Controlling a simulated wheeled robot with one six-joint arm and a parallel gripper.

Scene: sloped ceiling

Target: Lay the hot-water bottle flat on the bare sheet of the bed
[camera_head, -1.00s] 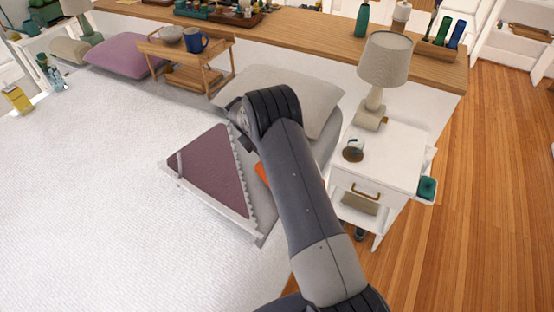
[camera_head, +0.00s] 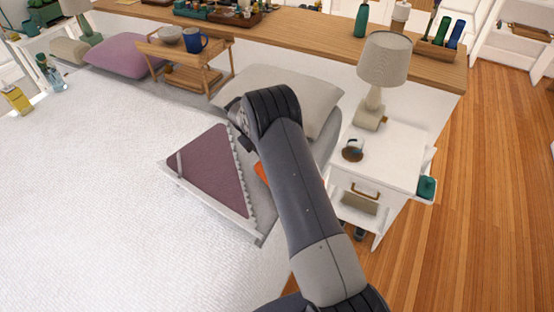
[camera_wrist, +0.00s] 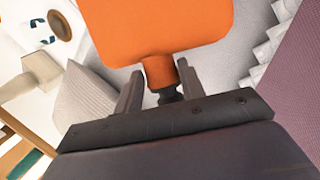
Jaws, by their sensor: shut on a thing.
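The orange hot-water bottle (camera_wrist: 160,30) fills the upper middle of the wrist view, its neck toward me. My gripper (camera_wrist: 160,86) is shut on its neck. The bed (camera_head: 90,185) has a white cover with one corner folded back, showing a mauve underside (camera_head: 213,172) with a scalloped edge. Bare grey sheet (camera_head: 262,207) shows between this fold and my arm; it also lies below the bottle in the wrist view (camera_wrist: 222,65). I cannot tell whether they touch.
A pale pillow (camera_head: 310,100) lies behind my gripper. A wooden tray stand (camera_head: 185,65) with a bowl and blue mug stands at the bed's head.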

